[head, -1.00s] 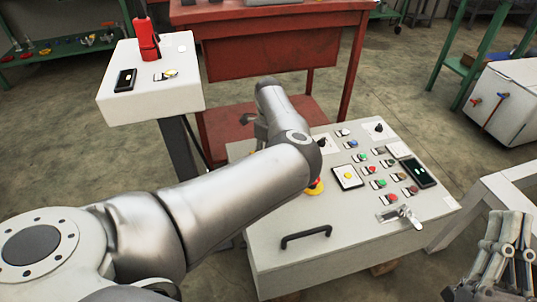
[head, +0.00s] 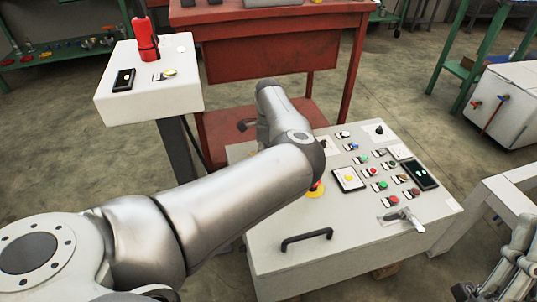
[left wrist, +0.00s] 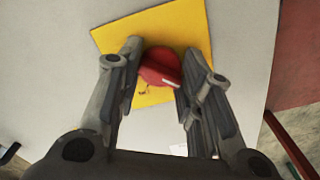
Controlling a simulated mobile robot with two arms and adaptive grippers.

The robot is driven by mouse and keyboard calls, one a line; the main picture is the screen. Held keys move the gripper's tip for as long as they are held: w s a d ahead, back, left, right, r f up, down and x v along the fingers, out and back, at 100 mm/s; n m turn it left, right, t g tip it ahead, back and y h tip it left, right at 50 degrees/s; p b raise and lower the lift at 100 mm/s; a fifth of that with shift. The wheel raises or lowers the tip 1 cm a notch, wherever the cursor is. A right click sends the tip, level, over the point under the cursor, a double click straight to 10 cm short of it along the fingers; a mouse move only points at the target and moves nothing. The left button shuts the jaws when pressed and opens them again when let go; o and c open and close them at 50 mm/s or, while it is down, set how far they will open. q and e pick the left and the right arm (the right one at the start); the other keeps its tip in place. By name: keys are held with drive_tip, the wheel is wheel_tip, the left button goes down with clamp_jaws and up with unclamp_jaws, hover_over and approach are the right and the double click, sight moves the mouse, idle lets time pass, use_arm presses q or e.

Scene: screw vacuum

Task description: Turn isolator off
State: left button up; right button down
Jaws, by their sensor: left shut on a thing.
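The isolator is a red rotary knob (left wrist: 160,68) with a white pointer mark, on a yellow plate (left wrist: 185,28) in the left wrist view. My left gripper (left wrist: 157,80) has its two fingers on either side of the knob and is shut on it. The white mark points to the lower right in that view. In the head view my left arm hides the isolator and most of the left gripper. My right gripper (head: 508,268) is at the bottom right edge of the head view, partly cut off, away from the panel.
A pedestal box (head: 140,105) with a red device (head: 145,38) stands left. A red table (head: 270,60) is behind.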

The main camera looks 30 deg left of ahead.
use_arm(q)
drive_tip(key=shift+w+r, duration=0.1)
drive_tip(key=o, duration=1.1)
drive_tip(key=shift+c, duration=0.2)
wheel_tip(320, 180, up, 12)
